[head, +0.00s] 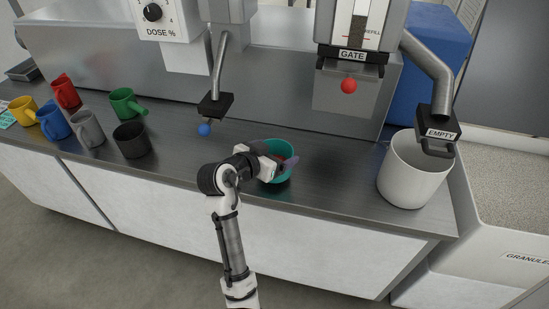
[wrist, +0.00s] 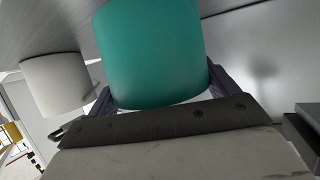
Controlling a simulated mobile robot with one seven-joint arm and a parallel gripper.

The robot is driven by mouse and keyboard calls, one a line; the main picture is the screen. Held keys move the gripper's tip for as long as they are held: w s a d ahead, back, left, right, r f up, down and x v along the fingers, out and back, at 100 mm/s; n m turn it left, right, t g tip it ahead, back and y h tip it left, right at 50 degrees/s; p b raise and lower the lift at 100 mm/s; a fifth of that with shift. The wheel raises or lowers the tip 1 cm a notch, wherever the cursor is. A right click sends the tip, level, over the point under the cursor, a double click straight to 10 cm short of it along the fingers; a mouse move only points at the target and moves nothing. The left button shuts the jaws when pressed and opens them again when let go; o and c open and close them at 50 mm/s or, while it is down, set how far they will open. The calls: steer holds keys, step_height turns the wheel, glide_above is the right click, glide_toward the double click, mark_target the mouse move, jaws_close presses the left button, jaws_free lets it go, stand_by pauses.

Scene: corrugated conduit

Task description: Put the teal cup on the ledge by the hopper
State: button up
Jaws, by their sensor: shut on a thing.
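The teal cup (head: 284,176) is at the front middle of the steel counter, partly hidden behind my gripper (head: 285,163). In the wrist view the teal cup (wrist: 150,50) fills the space between the two dark fingers of my gripper (wrist: 160,90), which is shut on it. I cannot tell whether the cup touches the counter. The hopper (head: 355,25) has a GATE label and a red ball knob (head: 349,86) below it, up and right of the cup. I cannot clearly make out which surface is the ledge.
A white bucket (head: 408,175) stands right, under the EMPTY spout (head: 438,130). A spout with a blue knob (head: 204,130) hangs left of the cup. Several mugs, including a black one (head: 131,139), stand at the left. The counter between cup and bucket is clear.

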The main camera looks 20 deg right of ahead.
steer(key=shift+f, duration=1.1)
